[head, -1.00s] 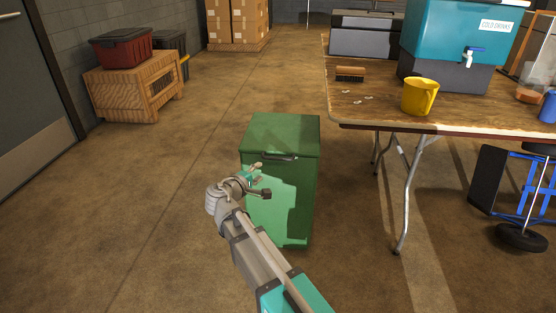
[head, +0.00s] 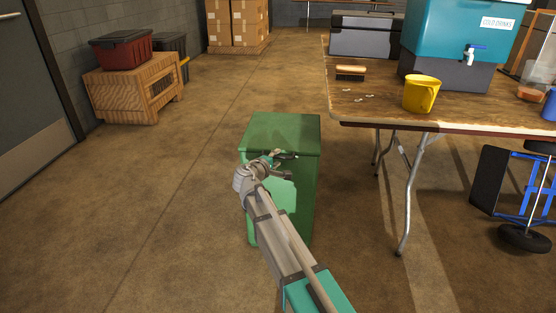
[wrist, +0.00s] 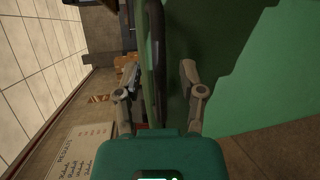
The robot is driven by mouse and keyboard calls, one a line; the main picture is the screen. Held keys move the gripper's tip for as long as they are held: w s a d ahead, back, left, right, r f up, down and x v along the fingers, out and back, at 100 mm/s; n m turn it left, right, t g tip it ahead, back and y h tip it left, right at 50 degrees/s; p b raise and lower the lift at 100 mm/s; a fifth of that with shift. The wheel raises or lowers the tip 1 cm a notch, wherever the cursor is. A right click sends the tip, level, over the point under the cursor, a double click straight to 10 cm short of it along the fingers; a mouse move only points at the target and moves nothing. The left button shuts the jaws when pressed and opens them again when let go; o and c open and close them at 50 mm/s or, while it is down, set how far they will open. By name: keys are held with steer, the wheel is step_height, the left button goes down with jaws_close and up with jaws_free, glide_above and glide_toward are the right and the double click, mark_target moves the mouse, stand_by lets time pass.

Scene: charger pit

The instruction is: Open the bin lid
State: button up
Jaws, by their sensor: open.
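The green bin (head: 305,205) stands on the floor left of the table, its flat lid (head: 283,130) lying closed. A dark handle (head: 289,155) is on the lid's front edge. My gripper (head: 284,164) is at the bin's front, right by the handle and partly covering it. In the wrist view my gripper (wrist: 158,75) is open, one finger on each side of the dark handle bar (wrist: 154,45). The bar lies between the fingers with gaps on both sides. The green bin surface (wrist: 225,30) fills the right of that view.
A wooden table (head: 375,104) stands to the right, with a yellow mug (head: 420,94), a brush (head: 351,72) and a teal drinks cooler (head: 455,35). A wooden crate (head: 118,98) with a red box (head: 120,52) stands far left. The floor left of the bin is clear.

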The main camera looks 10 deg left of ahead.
steer(key=shift+w+d+f, duration=0.15)
steer(key=shift+w+d, duration=0.1)
steer(key=shift+w, duration=0.3)
jaws_close()
